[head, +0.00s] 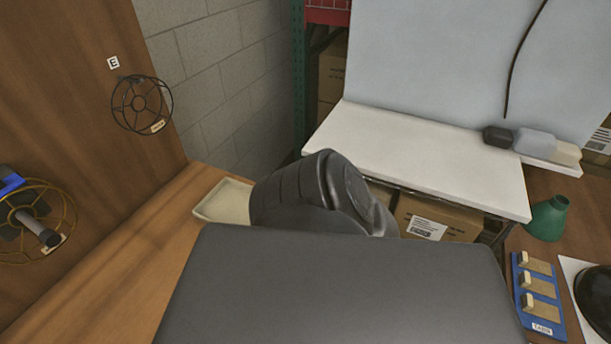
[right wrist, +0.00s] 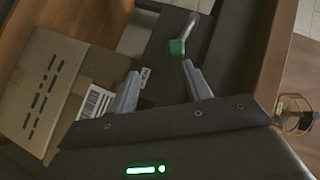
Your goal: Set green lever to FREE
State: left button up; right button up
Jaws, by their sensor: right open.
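In the right wrist view a green block (right wrist: 177,47) sits at one end of a grey bar (right wrist: 190,28), which I take to be the green lever. It lies on a dark surface beyond my right gripper (right wrist: 160,69). The two grey fingers are apart and empty, and the green block shows beyond the gap, towards the right finger. The fingers do not appear to touch it. No FREE marking can be read. The lever and both grippers are out of sight in the head view.
A cardboard box (right wrist: 45,90) is left of the fingers. In the head view, wire wheels (head: 142,103) are on the wooden panel at left. A beige tray (head: 225,203), white shelf (head: 420,150), green cone (head: 547,217) and blue rack (head: 540,312) stand around. Dark grey bodies block the centre.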

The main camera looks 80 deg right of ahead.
jog(key=s+f+n+g+h+b, duration=0.1)
jog(key=s+f+n+g, duration=0.3)
jog(key=s+f, duration=0.4)
jog(key=s+d+f+n+g+h+b, duration=0.1)
jog(key=s+f+n+g+h, duration=0.2)
jog(key=s+f, duration=0.6)
jog(key=shift+d+f+n+g+h, duration=0.25)
jog(key=shift+f+n+g, duration=0.75)
jog(key=shift+f, duration=2.35)
jog(key=shift+s+a+m+g, duration=0.1)
jog(key=shift+m+g, duration=0.2)
